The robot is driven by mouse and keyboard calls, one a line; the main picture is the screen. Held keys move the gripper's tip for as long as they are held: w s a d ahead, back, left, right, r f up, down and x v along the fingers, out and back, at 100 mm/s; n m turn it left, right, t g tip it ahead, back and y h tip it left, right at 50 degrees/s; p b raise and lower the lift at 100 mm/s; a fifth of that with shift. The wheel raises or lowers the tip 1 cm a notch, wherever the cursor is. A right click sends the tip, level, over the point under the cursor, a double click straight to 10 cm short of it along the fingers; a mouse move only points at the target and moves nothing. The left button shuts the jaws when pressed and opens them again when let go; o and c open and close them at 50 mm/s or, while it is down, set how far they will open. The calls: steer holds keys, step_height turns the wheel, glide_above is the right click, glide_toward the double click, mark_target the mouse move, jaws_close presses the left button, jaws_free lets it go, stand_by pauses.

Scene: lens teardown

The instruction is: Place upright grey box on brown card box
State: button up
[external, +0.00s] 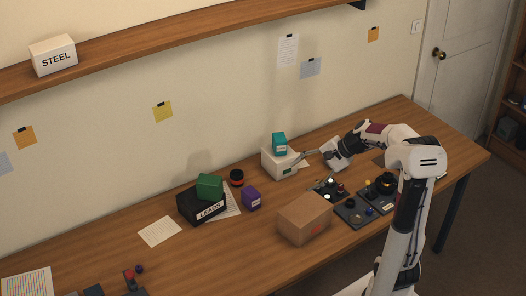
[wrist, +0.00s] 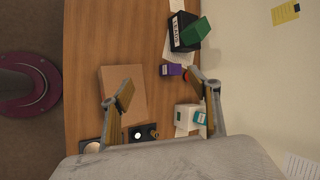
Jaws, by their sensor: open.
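The brown card box (external: 305,219) stands on the table in front of my gripper; it also shows in the wrist view (wrist: 113,78), partly behind one finger. No clearly grey upright box shows; the closest match is a pale grey-white box (external: 276,164) with a teal box (external: 279,142) on top. In the wrist view the pale box (wrist: 183,112) and teal box (wrist: 201,118) are beside the other finger. My gripper (external: 311,170) is open and empty above the table, between the pale box and the card box. In the wrist view its fingers (wrist: 161,88) are wide apart.
A black LEADS box (external: 198,209) carries a green box (external: 209,187). A purple box (external: 252,198) and a dark round item (external: 237,177) stand nearby. Dark trays with small parts (external: 353,212) lie right of the card box. The table's left middle is mostly clear.

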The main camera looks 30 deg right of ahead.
steer(key=w+d+f+m+t, duration=0.2)
steer(key=w+d+f+m, duration=0.2)
steer(key=w+d+m, duration=0.3)
steer(key=w+d+f+m+t, duration=0.2)
steer(key=w+d+f+m, duration=0.15)
steer(key=w+d, duration=0.5)
steer(key=d+f+m+t+h, duration=0.1)
steer(key=d+f+m+h, duration=0.1)
steer(key=d, duration=0.5)
steer(key=d+f+m+t+h, duration=0.1)
steer(key=d+f+m, duration=0.4)
steer(key=d, duration=0.3)
steer(key=w+d+f+m+t+h, duration=0.1)
steer(key=d+f+m+h, duration=0.1)
steer(key=d+f+m, duration=0.2)
steer(key=d+f, duration=0.1)
steer(key=d, duration=0.2)
steer(key=shift+d+f+h, duration=0.3)
steer(key=shift+f, duration=0.05)
steer(key=shift+w, duration=0.1)
steer(key=shift+x, duration=1.25)
steer(key=shift+a, duration=0.1)
steer(key=shift+w, duration=0.15)
